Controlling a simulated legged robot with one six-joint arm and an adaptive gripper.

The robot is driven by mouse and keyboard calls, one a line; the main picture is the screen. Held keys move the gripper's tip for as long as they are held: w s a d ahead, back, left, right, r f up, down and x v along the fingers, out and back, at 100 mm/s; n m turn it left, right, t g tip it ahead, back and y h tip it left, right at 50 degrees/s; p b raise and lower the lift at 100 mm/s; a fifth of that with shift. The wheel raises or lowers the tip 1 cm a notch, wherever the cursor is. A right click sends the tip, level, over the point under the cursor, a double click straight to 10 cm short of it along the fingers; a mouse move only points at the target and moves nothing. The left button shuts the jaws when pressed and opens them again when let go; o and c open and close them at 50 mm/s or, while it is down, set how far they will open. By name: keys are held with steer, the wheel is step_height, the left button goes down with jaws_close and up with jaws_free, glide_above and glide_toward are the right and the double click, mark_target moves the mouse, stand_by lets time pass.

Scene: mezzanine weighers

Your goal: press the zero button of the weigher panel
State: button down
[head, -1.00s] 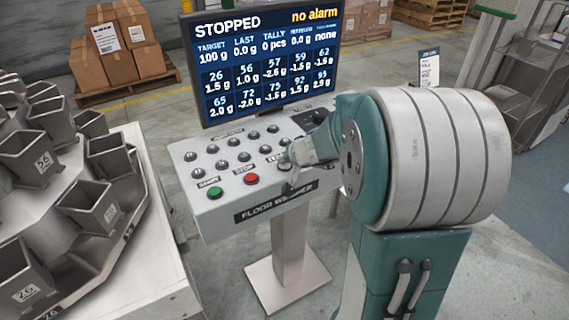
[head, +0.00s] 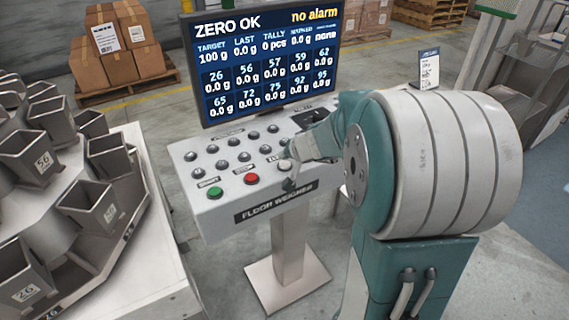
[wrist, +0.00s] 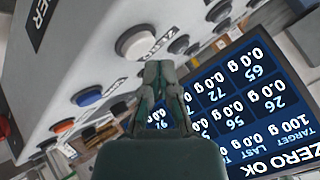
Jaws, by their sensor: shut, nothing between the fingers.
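The weigher panel (head: 236,195) is a grey box on a pedestal, with rows of buttons. The white zero button (wrist: 138,42), beside a ZERO label, is large in the wrist view. The screen (head: 265,65) above the panel reads ZERO OK and no alarm, with 0.0 g in the weigher cells.
Green (head: 215,192) and red (head: 251,179) buttons sit left of the white one. The multihead weigher with metal buckets (head: 100,205) stands at the left. Boxes on a pallet (head: 120,85) are behind.

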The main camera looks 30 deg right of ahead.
mark_target(285, 165)
steer(key=shift+r, duration=0.15)
steer(key=shift+r, duration=2.4)
steer(key=s+a+r+n+g+y, duration=0.15)
steer(key=s+a+r+n, duration=0.25)
steer(key=s+a, duration=0.65)
steer(key=s+a+f+n+g+h, duration=0.1)
steer(key=s+a+n+g+h, duration=0.1)
steer(key=s, duration=1.2)
steer(key=shift+s+a+n+h, duration=0.25)
steer(key=shift+a+n+h, duration=0.1)
steer(key=shift+a+n, duration=0.5)
